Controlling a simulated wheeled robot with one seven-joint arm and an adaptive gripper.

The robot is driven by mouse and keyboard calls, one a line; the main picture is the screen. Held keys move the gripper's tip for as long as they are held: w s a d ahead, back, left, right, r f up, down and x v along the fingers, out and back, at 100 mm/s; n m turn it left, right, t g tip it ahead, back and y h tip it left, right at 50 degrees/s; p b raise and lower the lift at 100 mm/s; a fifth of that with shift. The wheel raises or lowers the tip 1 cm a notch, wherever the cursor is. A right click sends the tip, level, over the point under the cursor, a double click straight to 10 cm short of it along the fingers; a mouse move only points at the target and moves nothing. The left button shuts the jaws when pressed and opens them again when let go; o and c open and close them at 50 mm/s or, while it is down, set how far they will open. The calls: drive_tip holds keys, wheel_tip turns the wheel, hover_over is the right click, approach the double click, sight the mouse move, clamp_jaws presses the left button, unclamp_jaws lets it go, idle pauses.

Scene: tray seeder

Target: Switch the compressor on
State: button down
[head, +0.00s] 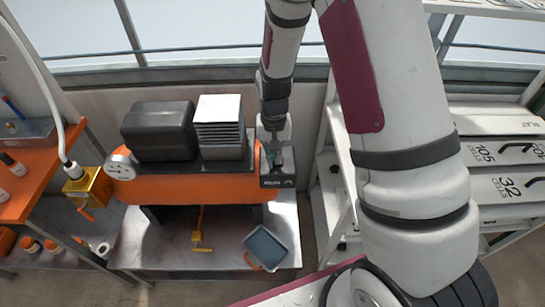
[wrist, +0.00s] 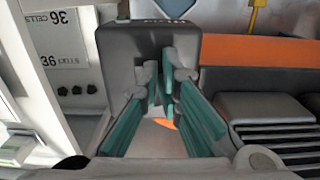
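The compressor has a long orange tank (head: 190,188) with a black motor block (head: 160,131) and a pale finned block (head: 219,127) on top. A dark grey box (head: 278,181) with small markings sits at the tank's right end. It fills the upper middle of the wrist view (wrist: 122,45). My gripper (head: 274,155) points down at this box. In the wrist view its teal-padded fingers (wrist: 163,90) stand apart with a narrow gap at the tips. A small orange patch (wrist: 165,123) shows between the pads; I cannot tell what it is. Contact with the box cannot be made out.
A round gauge (head: 121,164) and a gold block with a hose (head: 88,188) are left of the tank. A blue-grey tray (head: 266,248) lies on the metal bench below. A white shelf with labelled boxes (head: 500,155) stands close on the right.

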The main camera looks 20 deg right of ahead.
drive_tip(key=shift+w+d+r, duration=0.1)
drive_tip(key=shift+w+d, duration=0.25)
drive_tip(key=shift+w, duration=0.15)
drive_tip(key=shift+w+r, duration=0.1)
drive_tip(key=shift+r, duration=0.15)
drive_tip(key=r+p, duration=0.1)
drive_tip(key=r, duration=0.1)
drive_tip(key=s+r+p, duration=0.1)
drive_tip(key=shift+s+a+r+p, duration=0.1)
drive_tip(key=shift+r+p, duration=0.2)
drive_tip(key=shift+r, duration=0.1)
wheel_tip(320, 180, up, 10)
drive_tip(key=b, duration=0.1)
drive_tip(key=shift+a+f, duration=0.15)
